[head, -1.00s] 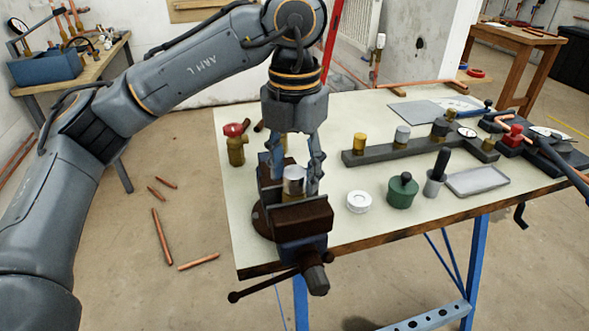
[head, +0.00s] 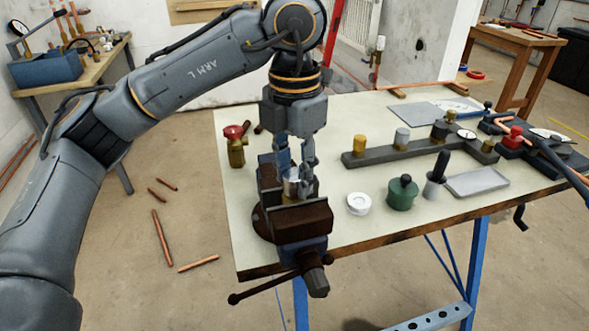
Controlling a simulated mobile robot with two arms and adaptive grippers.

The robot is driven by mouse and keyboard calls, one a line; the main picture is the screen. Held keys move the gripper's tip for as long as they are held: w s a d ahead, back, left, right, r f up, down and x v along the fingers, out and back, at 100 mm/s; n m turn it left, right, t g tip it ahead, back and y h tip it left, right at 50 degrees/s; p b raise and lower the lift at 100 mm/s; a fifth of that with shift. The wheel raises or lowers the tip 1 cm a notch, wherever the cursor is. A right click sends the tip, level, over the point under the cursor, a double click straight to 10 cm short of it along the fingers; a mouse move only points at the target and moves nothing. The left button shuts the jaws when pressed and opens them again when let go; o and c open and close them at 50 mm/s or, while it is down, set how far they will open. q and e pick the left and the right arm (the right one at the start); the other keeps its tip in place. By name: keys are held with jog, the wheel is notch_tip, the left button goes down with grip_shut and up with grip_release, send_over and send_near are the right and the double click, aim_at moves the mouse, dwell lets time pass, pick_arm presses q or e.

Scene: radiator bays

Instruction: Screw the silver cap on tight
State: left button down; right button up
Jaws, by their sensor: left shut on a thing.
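The silver cap (head: 291,188) sits between the dark jaws of the bench vise (head: 302,218), at the near left of the workbench. My left gripper (head: 294,180) points down from above and is shut on the silver cap, with a finger on either side. Another silver-topped fitting (head: 402,138) stands on the grey manifold bar (head: 377,156). My right gripper does not show.
A brass valve with a red knob (head: 236,145) stands left of the vise. Right of the vise are a white ring (head: 359,203), a green pot (head: 402,194), a brush cup (head: 434,186) and a grey tray (head: 477,182). Copper pipes (head: 161,238) lie on the floor.

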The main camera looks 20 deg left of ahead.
pick_arm(q)
jog(key=m, duration=0.8)
jog(key=shift+p, duration=0.4)
jog(key=m, duration=1.2)
jog(key=shift+p, duration=0.35)
jog(key=m, duration=0.7)
jog(key=shift+m, duration=0.4)
jog(key=c, duration=1.3)
grip_release()
jog(key=shift+o, duration=1)
